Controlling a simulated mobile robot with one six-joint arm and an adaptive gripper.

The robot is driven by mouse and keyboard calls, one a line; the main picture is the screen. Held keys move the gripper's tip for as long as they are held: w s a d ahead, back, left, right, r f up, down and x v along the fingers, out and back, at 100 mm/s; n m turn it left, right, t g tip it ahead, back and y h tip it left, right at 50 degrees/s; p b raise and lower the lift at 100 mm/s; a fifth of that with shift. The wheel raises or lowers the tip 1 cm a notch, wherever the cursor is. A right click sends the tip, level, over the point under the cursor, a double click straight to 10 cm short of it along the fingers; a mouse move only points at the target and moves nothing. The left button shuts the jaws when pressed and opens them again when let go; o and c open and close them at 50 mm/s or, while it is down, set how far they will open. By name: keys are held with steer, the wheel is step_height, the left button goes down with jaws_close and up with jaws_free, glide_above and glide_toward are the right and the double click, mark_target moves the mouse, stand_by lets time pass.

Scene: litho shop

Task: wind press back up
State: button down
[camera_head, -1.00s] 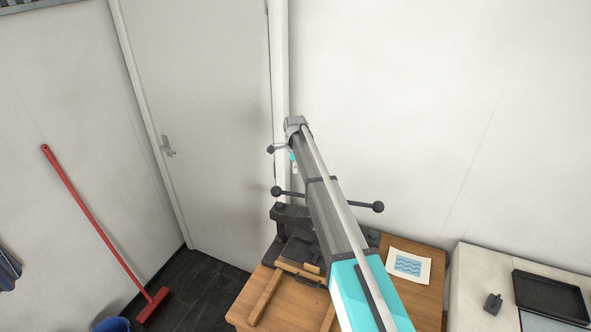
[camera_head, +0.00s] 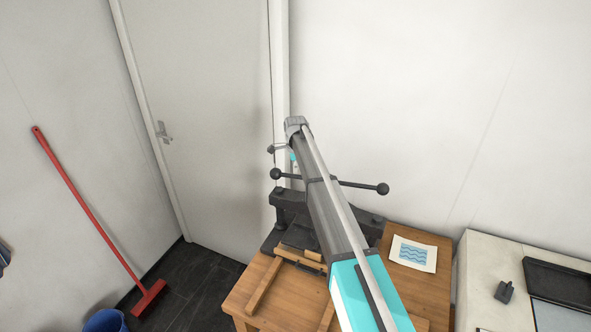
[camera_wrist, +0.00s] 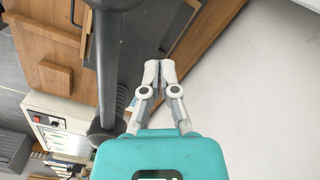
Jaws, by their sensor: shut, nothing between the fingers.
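The dark press (camera_head: 290,201) stands on a wooden table, partly hidden behind my arm. Its handle bar runs across behind my arm, with a ball at its left end (camera_head: 277,174) and at its right end (camera_head: 383,188). Another dark ball (camera_head: 271,149) shows left of my wrist. In the wrist view, a dark bar (camera_wrist: 106,75) with thick rounded ends runs up and down the picture, left of my gripper. My gripper (camera_wrist: 160,70) is shut and empty, with a visible gap between its fingers and that bar. In the head view my fingers are hidden.
The wooden table (camera_head: 262,274) carries a printed sheet (camera_head: 413,254). A pale bench at right holds a dark tray (camera_head: 560,284) and a small dark object (camera_head: 504,292). A red broom (camera_head: 88,213) leans at left above a blue bucket (camera_head: 105,322). Walls and a door close in behind.

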mark_target(292, 176)
steer(key=shift+f+b, duration=0.4)
steer(key=shift+f, duration=0.35)
steer(key=s, duration=0.1)
steer(key=s+a, duration=0.1)
steer(key=s, duration=0.1)
steer(key=shift+s+a+r+p, duration=0.15)
steer(key=shift+s+r+p, duration=0.1)
steer(key=shift+r+p, duration=0.1)
steer(key=s+d, duration=0.3)
steer(key=s, duration=0.5)
steer(key=s+d, duration=0.4)
steer(key=s, duration=0.4)
steer(key=w+d, duration=0.2)
steer(key=d, duration=0.6)
steer(key=w+d+p, duration=0.1)
steer(key=d, duration=0.8)
steer(key=shift+w+r, duration=0.35)
steer(key=shift+r, duration=0.1)
steer(key=shift+s, duration=0.1)
steer(key=shift+s+a, duration=0.85)
steer(key=shift+s, duration=0.2)
steer(key=shift+r, duration=0.1)
